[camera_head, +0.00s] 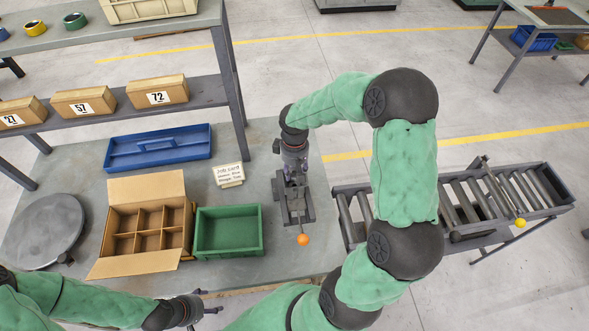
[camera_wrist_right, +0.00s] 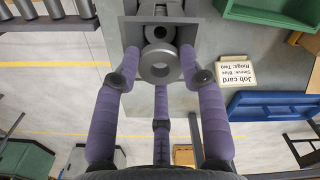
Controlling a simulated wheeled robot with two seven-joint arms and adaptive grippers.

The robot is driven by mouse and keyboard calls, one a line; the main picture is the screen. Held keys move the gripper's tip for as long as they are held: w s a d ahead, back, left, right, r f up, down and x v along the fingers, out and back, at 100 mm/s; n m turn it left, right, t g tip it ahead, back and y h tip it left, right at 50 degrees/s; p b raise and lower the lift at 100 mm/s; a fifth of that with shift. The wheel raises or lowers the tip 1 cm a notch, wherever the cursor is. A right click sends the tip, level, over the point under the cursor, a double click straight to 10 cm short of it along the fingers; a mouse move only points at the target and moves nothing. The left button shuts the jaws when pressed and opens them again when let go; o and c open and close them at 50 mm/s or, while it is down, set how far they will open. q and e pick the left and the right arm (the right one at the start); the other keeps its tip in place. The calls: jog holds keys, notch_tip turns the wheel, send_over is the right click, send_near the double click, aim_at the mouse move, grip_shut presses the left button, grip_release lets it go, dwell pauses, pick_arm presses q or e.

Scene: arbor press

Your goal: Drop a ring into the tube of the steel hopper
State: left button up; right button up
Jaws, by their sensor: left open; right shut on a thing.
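My right gripper (camera_head: 292,172) points down over the arbor press (camera_head: 296,208) on the grey bench. In the right wrist view its purple fingers (camera_wrist_right: 160,75) are shut around a grey steel ring (camera_wrist_right: 160,72) with a round hole. Just beyond the ring are a second round grey shape (camera_wrist_right: 158,31) and a square-edged grey steel part (camera_wrist_right: 130,30). I cannot tell for certain which of these is the hopper's tube, or whether the ring touches it. My left gripper (camera_head: 212,303) is open and empty near the bench's front edge.
The press lever has an orange knob (camera_head: 303,239). Left of it are a green tray (camera_head: 229,255), a divided cardboard box (camera_head: 186,235), a blue tray (camera_head: 158,168), a job card (camera_head: 229,174) and a round grey plate (camera_head: 42,231). A roller conveyor (camera_head: 458,208) stands right.

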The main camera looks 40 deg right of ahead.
aim_at(294, 173)
jog(key=o, duration=1.3)
notch_tip(294, 173, up, 12)
dwell(0.6)
